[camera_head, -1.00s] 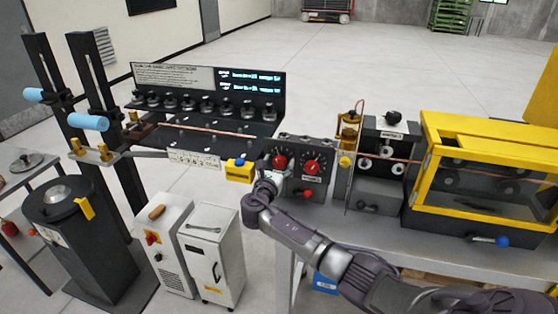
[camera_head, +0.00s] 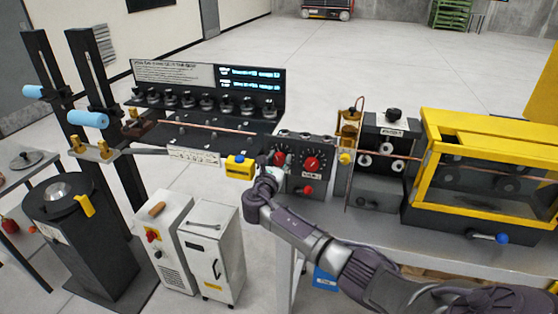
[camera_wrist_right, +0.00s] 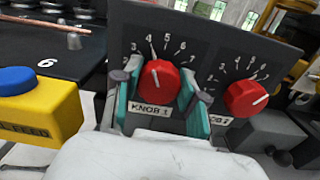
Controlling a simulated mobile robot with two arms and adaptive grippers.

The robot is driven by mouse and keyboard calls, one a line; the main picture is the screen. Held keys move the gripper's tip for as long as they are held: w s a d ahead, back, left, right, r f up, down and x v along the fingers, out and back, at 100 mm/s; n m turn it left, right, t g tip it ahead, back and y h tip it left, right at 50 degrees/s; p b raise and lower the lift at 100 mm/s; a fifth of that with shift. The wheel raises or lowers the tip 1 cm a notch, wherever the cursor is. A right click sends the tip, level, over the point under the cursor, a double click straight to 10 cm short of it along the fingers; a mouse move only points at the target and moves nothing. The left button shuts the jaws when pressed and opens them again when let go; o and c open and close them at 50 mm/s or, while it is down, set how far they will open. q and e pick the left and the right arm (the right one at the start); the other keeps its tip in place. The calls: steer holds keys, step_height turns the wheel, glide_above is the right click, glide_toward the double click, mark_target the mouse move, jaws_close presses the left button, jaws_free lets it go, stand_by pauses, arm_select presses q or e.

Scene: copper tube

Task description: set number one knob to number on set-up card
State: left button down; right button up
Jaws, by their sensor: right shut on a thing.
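The red number one knob (camera_head: 279,158) sits on the left of a dark control box (camera_head: 307,187), partly covered by my right gripper (camera_head: 277,162) in the head view. In the right wrist view the knob (camera_wrist_right: 158,82) has a "KNOB 1" label (camera_wrist_right: 151,108) below it. Its white pointer line points up at about 4 on the dial. The teal fingers of my right gripper (camera_wrist_right: 158,90) are on both sides of the knob and shut on it. A white card with small dark marks (camera_head: 193,157) hangs on the bench front; I cannot read it. My left gripper is out of view.
A second red knob (camera_head: 312,163) is close to the right, labelled knob 2 in the wrist view. A yellow box with a blue button (camera_head: 239,168) is close to the left. A yellow-framed enclosure (camera_head: 480,190) stands at right.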

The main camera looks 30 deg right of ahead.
steer(key=m+b, duration=0.4)
steer(key=m, duration=0.1)
steer(key=shift+f+b, duration=0.25)
steer(key=shift+b, duration=0.05)
steer(key=m+b, duration=0.3)
steer(key=shift+s+m+b, duration=0.1)
steer(key=shift+m+b, duration=0.2)
steer(key=shift+m, duration=0.1)
steer(key=shift+d+r+m+b, duration=0.1)
steer(key=shift+r+m+b, duration=0.05)
steer(key=shift+m+b, duration=0.6)
steer(key=o, duration=1.1)
steer(key=shift+o, duration=0.2)
